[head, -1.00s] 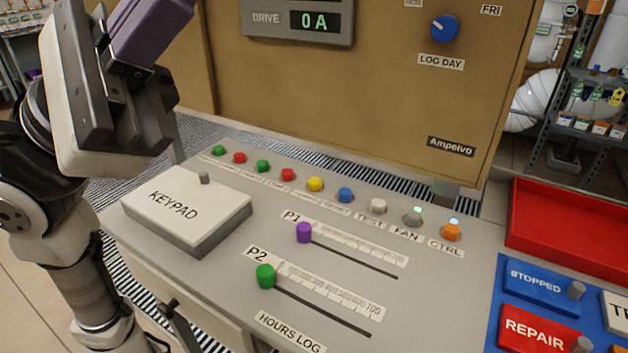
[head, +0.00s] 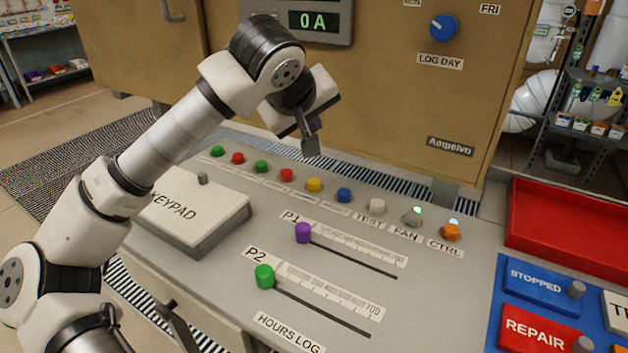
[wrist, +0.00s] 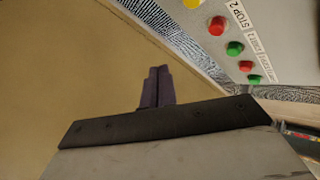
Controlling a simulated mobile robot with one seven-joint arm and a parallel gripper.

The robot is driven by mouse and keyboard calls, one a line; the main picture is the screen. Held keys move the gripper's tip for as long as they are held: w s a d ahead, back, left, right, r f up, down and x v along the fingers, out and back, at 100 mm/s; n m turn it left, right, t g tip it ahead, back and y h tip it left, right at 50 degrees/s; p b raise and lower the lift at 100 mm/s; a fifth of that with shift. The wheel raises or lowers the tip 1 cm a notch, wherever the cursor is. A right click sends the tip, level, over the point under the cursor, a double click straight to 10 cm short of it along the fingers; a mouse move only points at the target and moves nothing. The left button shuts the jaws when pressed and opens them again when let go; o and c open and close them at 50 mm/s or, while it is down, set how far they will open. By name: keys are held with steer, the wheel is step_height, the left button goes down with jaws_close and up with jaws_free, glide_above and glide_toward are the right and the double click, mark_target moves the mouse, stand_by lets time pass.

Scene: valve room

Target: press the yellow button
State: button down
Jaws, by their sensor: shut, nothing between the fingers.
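The yellow button (head: 314,185) stands in the row of buttons along the back of the grey console, between a red button (head: 286,175) and a blue one (head: 344,195). In the wrist view the yellow button (wrist: 194,3) is cut off by the top edge. My gripper (head: 312,148) is shut and empty. In the head view it hangs above and behind the yellow button, apart from it, near the tan cabinet front. In the wrist view its purple fingers (wrist: 157,87) lie together, with the cabinet behind them.
The console (head: 400,300) carries a hinged keypad cover (head: 190,215), a purple slider knob (head: 303,233) and a green slider knob (head: 265,277). The tan cabinet (head: 390,100) rises behind. A red tray (head: 570,230) lies to the right.

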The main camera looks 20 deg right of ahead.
steer(key=b, duration=0.5)
glide_above(312, 185)
step_height(312, 185, down, 8)
steer(key=shift+r, duration=0.1)
steer(key=shift+f+b, duration=0.5)
steer(key=shift+f, duration=0.1)
stand_by(1.5)
steer(key=shift+f+b, duration=0.3)
steer(key=shift+b, duration=0.25)
steer(key=shift+f+b, duration=0.5)
stand_by(0.5)
steer(key=shift+r, duration=0.2)
steer(key=shift+r+p, duration=0.45)
steer(key=shift+r, duration=0.3)
